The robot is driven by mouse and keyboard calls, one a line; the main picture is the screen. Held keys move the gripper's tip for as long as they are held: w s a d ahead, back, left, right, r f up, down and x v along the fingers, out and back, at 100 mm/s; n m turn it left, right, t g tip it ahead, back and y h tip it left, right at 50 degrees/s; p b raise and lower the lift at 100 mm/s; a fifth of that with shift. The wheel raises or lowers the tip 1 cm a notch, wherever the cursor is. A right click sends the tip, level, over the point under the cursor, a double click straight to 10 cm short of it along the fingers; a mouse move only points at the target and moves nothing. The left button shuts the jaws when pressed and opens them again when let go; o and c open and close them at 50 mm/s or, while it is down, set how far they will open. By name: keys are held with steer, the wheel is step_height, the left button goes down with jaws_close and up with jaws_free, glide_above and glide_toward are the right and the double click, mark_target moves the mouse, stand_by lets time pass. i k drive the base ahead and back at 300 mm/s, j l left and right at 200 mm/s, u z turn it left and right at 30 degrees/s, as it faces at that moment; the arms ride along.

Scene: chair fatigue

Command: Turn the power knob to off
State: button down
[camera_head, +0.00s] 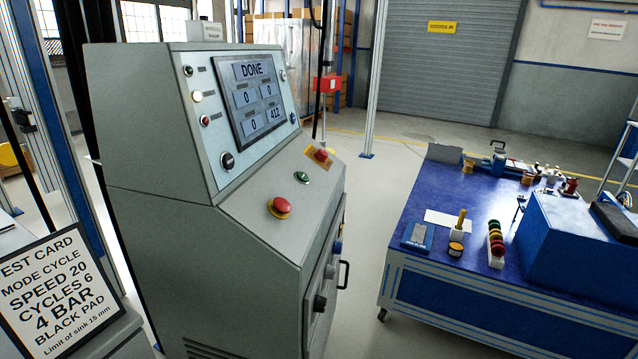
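A grey control cabinet (160,150) stands at the left centre. Its sloped upper panel has a screen (258,98) reading DONE, 0, 0, 0 and 412. A black round knob (227,160) sits at the lower left of that panel. More dark knobs (320,303) show on the cabinet's lower front, seen at a steep angle, near a black handle (344,274). No readable label marks which is the power knob, and I cannot tell any knob's setting. My gripper is not in view.
The cabinet ledge carries a red mushroom button (280,207), a green button (301,177) and another red button (321,155). A test card (48,285) stands at the lower left. A blue workbench (440,255) with tools is at right. Open floor lies between cabinet and bench.

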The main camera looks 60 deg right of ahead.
mark_target(322, 154)
steer(key=z, duration=1.4)
